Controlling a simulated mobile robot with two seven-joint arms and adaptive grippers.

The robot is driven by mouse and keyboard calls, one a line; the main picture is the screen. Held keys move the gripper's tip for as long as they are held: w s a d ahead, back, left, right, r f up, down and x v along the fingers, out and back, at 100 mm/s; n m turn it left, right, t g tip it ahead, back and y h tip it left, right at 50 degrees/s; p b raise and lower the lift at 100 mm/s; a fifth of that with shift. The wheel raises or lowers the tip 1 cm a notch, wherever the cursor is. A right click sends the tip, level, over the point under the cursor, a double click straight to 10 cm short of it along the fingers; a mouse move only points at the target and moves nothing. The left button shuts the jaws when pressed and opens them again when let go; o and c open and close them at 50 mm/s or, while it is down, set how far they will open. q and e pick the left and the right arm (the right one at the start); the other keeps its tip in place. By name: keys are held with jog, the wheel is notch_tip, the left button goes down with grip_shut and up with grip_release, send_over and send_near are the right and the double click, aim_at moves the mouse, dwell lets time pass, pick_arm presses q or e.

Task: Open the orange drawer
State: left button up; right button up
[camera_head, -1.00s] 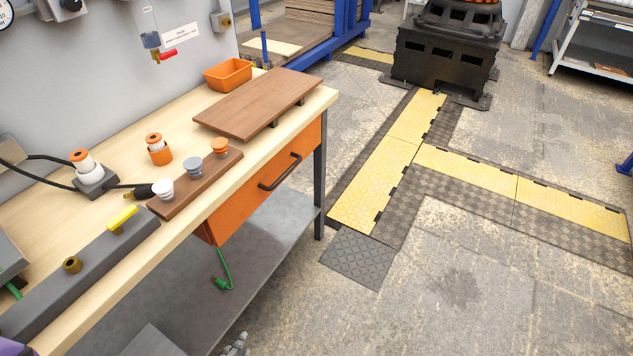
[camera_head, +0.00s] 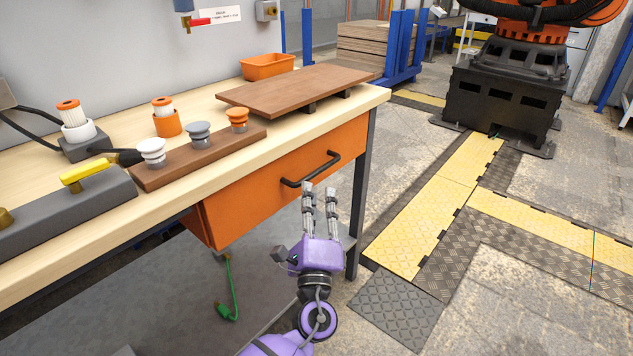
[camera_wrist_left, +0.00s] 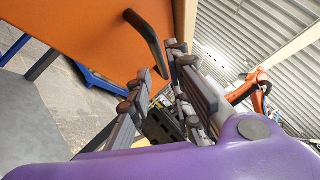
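The orange drawer (camera_head: 270,190) sits under the workbench top, its front close under the bench's front edge and looking shut. Its black bar handle (camera_head: 311,170) is on the front. The handle also shows in the left wrist view (camera_wrist_left: 150,42), against the orange drawer front (camera_wrist_left: 90,30). My left gripper (camera_head: 320,187) is just below and in front of the handle, fingers pointing up toward it. Its fingers are apart with nothing between them; the wrist view shows the open fingers (camera_wrist_left: 154,62) close to the handle, not closed around it. My right gripper is not in view.
The workbench top (camera_head: 210,192) holds a brown board (camera_head: 290,88), an orange bin (camera_head: 268,66), and a wooden strip (camera_head: 200,155) with several knobs. A green cable (camera_head: 233,290) hangs below the drawer. A dark table leg (camera_head: 362,195) stands right of it.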

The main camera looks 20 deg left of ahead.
aim_at(315, 171)
pick_arm(q)
jog(key=x, duration=0.7)
jog(key=shift+a, duration=0.1)
jog(key=shift+c, duration=0.5)
grip_shut()
